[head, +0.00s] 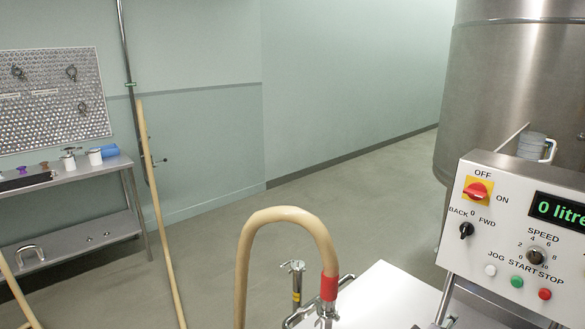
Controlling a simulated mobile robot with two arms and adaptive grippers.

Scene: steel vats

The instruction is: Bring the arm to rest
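Neither of my grippers nor my arms can be made out in the head view. A beige hose (278,214) with a red band arches up at the bottom centre, joined to a metal fitting. A control panel (497,222) stands at the right, with a red-and-yellow OFF/ON switch (476,190), a BACK/FWD knob (466,230), a speed dial (535,256) and JOG, START and STOP buttons. Its green display (562,211) reads "0 litre", cut off at the frame's edge.
A large steel vat (488,90) stands behind the panel. A white surface (385,300) lies in front, beside a metal valve (296,280). Floor beyond is clear.

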